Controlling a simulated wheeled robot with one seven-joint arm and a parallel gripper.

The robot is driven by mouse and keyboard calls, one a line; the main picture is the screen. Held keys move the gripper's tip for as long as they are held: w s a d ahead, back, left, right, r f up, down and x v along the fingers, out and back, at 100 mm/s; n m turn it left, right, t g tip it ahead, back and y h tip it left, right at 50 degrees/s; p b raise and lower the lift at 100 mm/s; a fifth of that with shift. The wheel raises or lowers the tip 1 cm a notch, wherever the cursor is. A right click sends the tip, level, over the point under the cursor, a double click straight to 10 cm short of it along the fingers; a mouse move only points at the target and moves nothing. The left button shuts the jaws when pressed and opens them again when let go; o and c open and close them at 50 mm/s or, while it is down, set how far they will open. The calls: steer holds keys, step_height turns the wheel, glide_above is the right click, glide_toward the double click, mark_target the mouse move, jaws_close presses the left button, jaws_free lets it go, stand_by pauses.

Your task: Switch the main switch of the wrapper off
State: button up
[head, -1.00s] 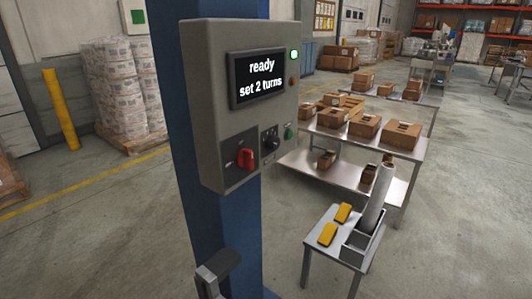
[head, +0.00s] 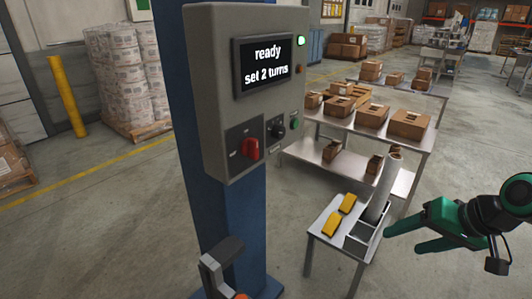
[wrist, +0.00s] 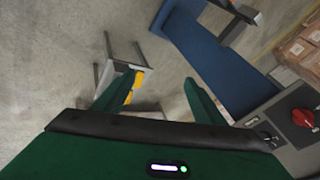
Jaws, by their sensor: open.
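The grey control box of the wrapper (head: 217,95) is fixed to a blue column (head: 235,215). Its screen (head: 265,63) reads "ready, set 2 turns", and a green lamp (head: 301,41) is lit. The red main switch (head: 250,149) is a rotary knob at the box's lower left; in the wrist view the red knob (wrist: 305,117) is at the right edge. My gripper (head: 402,237) is open and empty, at the right in the head view, well apart from the box. In the wrist view its green fingers (wrist: 157,92) are spread, with floor between them.
A bench with cartons (head: 408,124) is behind.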

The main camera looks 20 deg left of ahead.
steer(key=w+a+r+y, duration=0.2)
steer(key=a+y, duration=0.3)
steer(key=a, duration=0.9)
steer(key=m+t+y, duration=0.3)
steer(key=m+y, duration=0.1)
steer(key=y, duration=0.3)
glide_toward(258, 151)
steer(key=x, duration=0.9)
steer(key=shift+r, duration=0.1)
steer(key=shift+s, duration=0.1)
steer(key=shift+c, duration=0.6)
steer(key=c, duration=0.9)
